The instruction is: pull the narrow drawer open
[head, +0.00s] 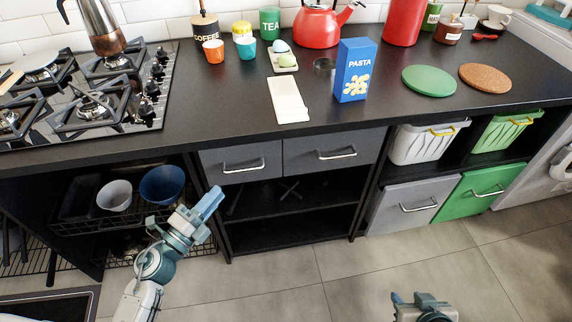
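Two dark grey drawers sit side by side under the black worktop. The left one (226,162) looks the narrower, with a silver bar handle (244,166); the right one (310,154) looks wider and has its own bar handle (337,154). Both fronts look closed and flush. My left gripper (213,196) points up and to the right, below and left of the narrow drawer's handle and apart from it. I cannot tell whether its blue fingers are open. My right gripper (411,297) is low at the bottom edge, far from the drawers; its finger state is unclear.
Open black shelves (300,222) lie below the drawers. To the left, a wire rack holds a white bowl (115,195) and a blue bowl (162,184). Grey (392,212) and green (464,193) fronts stand to the right. The tiled floor in front is clear.

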